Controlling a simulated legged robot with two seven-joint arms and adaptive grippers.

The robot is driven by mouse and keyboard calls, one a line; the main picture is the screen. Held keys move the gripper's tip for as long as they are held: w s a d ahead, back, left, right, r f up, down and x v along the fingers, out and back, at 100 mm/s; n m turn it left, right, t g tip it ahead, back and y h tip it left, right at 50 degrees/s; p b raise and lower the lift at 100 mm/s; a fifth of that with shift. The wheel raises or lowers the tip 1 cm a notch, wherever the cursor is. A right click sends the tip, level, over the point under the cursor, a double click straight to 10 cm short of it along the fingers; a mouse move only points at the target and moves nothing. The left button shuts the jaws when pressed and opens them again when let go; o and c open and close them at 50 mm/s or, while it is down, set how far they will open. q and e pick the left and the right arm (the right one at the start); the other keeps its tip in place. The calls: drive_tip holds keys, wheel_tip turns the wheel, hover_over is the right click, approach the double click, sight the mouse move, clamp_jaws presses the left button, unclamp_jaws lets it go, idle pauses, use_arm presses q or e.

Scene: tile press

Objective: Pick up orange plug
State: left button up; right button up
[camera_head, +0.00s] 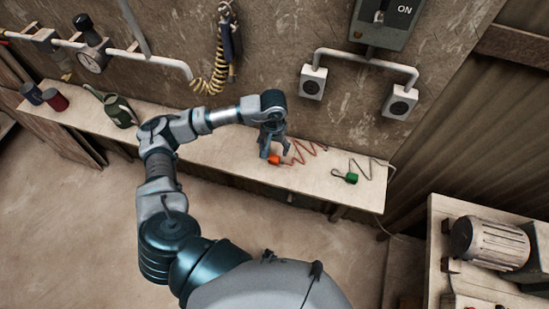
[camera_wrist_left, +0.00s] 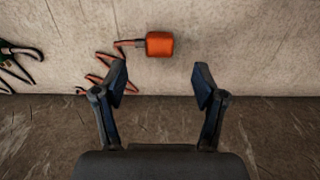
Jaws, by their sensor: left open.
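The orange plug (camera_head: 274,160) lies on the narrow wall bench (camera_head: 222,149), with an orange cord (camera_head: 304,151) zigzagging to its right. In the left wrist view the orange plug (camera_wrist_left: 160,44) sits ahead of and between the two fingertips, apart from both. My left gripper (camera_head: 274,150) is over the bench at the plug; in the left wrist view the left gripper (camera_wrist_left: 160,82) has its fingers wide apart with nothing between them. My right gripper is not in view.
A green plug (camera_head: 351,177) with a dark cord lies to the right on the bench. A green watering can (camera_head: 119,111) and two cups stand at the left. Wall sockets (camera_head: 312,82) and a switch box (camera_head: 382,22) are above. A motor (camera_head: 489,242) sits on another table.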

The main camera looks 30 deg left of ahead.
sight(274, 158)
use_arm(q)
wheel_tip(274, 158, down, 3)
drive_tip(key=shift+r, duration=0.1)
drive_tip(key=shift+a+f, duration=0.1)
drive_tip(key=shift+f, duration=0.3)
wheel_tip(274, 158, down, 4)
drive_tip(key=shift+w+r+p, duration=0.1)
drive_tip(key=shift+r+p, duration=0.05)
drive_tip(key=shift+p, duration=0.5)
drive_tip(key=shift+f, duration=0.35)
drive_tip(key=c, duration=1.2)
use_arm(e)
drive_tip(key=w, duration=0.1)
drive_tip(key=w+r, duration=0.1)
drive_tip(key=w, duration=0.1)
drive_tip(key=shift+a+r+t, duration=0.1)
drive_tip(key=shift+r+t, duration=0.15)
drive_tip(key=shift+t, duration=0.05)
